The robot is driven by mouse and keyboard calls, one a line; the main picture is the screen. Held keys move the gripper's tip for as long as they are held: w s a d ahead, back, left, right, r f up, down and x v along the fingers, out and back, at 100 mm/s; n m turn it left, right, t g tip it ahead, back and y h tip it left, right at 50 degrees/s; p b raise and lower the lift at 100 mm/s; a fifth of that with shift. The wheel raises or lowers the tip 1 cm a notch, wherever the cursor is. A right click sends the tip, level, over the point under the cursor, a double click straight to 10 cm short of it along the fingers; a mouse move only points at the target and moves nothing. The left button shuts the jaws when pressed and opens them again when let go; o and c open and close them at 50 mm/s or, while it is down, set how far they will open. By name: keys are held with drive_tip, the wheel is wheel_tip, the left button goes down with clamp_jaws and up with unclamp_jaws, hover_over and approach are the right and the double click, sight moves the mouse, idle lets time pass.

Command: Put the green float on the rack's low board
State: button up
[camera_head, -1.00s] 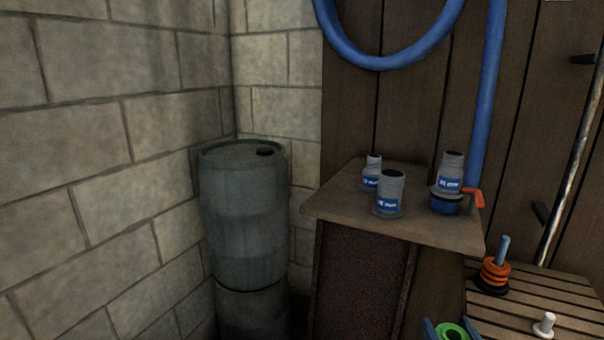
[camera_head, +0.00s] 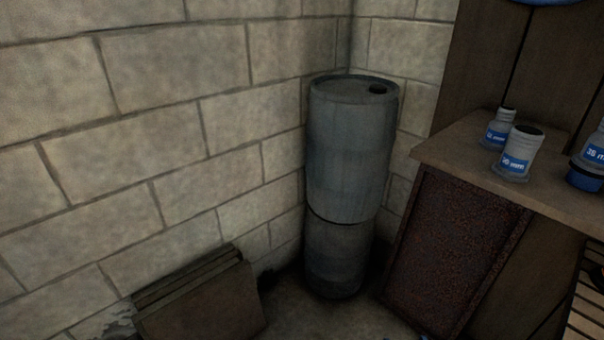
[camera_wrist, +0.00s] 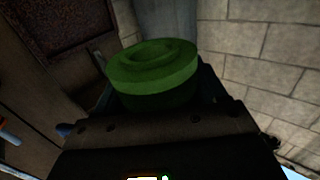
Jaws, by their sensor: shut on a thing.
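The green float (camera_wrist: 155,70) is a thick round disc with a raised ring on top. It fills the upper middle of the wrist view. My gripper (camera_wrist: 157,88) is shut on it, with blue fingers at its left and right sides. Their lower contact is partly hidden by the float and the dark gripper body. In the head view the float is out of sight. I cannot make out a rack with a low board in either view now.
A blue-grey barrel (camera_head: 350,150) stands in the wall corner. Brown panels (camera_head: 200,300) lean at the wall, lower left. A wooden cabinet (camera_head: 455,250) at right carries small labelled bottles (camera_head: 517,155). A slatted bench (camera_head: 588,295) shows at the right edge. Some floor is bare between.

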drive_tip(key=shift+d, duration=0.1)
wheel_tip(320, 180, up, 2)
drive_tip(key=shift+r+p, duration=0.1)
drive_tip(key=shift+p, duration=0.95)
